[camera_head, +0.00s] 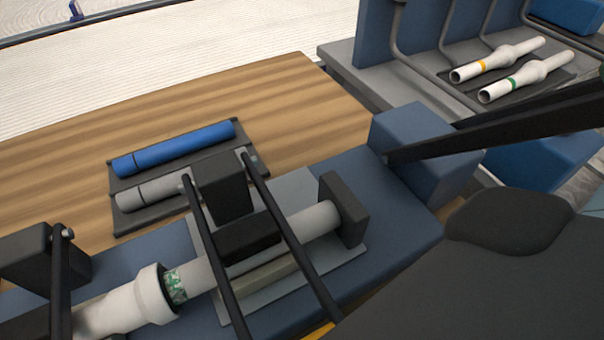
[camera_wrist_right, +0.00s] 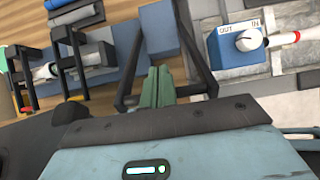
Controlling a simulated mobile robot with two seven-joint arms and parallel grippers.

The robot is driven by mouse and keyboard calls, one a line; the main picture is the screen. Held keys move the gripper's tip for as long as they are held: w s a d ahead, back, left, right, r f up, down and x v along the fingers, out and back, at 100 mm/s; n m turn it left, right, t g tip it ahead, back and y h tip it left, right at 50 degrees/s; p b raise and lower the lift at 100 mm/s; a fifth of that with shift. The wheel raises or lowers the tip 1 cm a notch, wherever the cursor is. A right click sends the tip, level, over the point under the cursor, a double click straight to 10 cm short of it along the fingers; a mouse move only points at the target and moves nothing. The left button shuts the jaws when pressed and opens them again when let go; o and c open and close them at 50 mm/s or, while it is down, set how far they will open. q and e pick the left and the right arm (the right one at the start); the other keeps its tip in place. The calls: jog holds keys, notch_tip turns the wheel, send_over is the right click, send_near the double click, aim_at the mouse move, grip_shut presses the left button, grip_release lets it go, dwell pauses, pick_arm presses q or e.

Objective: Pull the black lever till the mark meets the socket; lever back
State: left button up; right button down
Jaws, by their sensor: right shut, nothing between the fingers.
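The black lever (camera_head: 500,125) rises from the blue block at the right end of the blue bench and runs out at the right edge. In the right wrist view the lever (camera_wrist_right: 203,60) shows as two black bars. My right gripper (camera_wrist_right: 158,72) is shut between those bars, its green fingers together and empty; whether it touches the lever is unclear. A white pipe with a wide socket (camera_head: 150,292) lies at lower left. The green patterned mark (camera_head: 176,287) is on the facing pipe (camera_head: 313,217), right at the socket's mouth. My left gripper is not in view.
Black clamp frames (camera_head: 223,185) stand over the pipes. A dark tray with a blue roll (camera_head: 175,148) and a grey roll lies on the wooden table (camera_head: 250,90). Two white pipes (camera_head: 510,65) lie at upper right. A blue IN/OUT box (camera_wrist_right: 240,40) stands right of the lever.

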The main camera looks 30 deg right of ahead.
jog(key=shift+s+a+f+b, duration=0.15)
jog(key=shift+s+f+b, duration=0.65)
jog(key=shift+s, duration=0.2)
dwell(1.2)
jog(key=shift+s+a+f+b, duration=0.1)
jog(key=shift+s+f+b, duration=0.4)
jog(key=shift+s, duration=0.1)
dwell(0.5)
jog(key=shift+w+r, duration=0.1)
jog(key=shift+w+r+p, duration=0.35)
jog(key=shift+w+r, duration=0.05)
jog(key=shift+w, duration=0.3)
dwell(0.3)
